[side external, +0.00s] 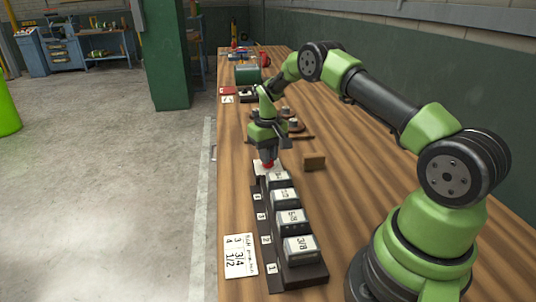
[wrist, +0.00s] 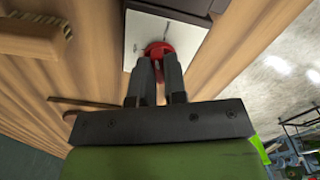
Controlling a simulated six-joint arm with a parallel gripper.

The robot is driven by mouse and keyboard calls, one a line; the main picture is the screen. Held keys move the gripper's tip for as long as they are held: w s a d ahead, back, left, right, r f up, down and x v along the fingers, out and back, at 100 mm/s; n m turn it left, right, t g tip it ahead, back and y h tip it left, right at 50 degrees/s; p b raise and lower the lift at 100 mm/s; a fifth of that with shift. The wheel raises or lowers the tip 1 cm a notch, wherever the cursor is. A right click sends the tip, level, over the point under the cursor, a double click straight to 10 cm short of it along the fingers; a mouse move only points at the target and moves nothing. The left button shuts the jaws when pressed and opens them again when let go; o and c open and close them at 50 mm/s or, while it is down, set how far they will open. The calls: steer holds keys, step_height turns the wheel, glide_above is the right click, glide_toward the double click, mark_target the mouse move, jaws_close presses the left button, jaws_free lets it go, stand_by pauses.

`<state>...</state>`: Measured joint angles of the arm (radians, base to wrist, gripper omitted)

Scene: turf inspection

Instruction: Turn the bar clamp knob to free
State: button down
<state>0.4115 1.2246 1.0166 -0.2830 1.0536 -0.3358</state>
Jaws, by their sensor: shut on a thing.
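A red knob (side external: 267,164) sits at the far end of the row of labelled blocks, over a pale plate (side external: 258,168). The wrist view shows the knob (wrist: 158,48) on the light face of a dark-edged plate (wrist: 188,38). My gripper (side external: 266,156) points down at the knob. In the wrist view its two fingers (wrist: 158,66) are shut on the red knob, hiding part of it. Any marks for the knob's positions are not readable, and I cannot tell its turn angle.
Several grey numbered blocks (side external: 290,222) stand in a dark rack in front of my gripper. A printed card (side external: 240,256) lies left of the rack. Dark tools (side external: 295,125) lie behind. The bench's right middle is clear.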

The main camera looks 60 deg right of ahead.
steer(key=n, duration=0.6)
steer(key=shift+n, duration=0.3)
steer(key=n, duration=0.6)
steer(key=shift+n, duration=0.4)
steer(key=c, duration=1.2)
jaws_free()
steer(key=shift+o, duration=0.2)
steer(key=shift+r, duration=0.1)
step_height(320, 180, up, 10)
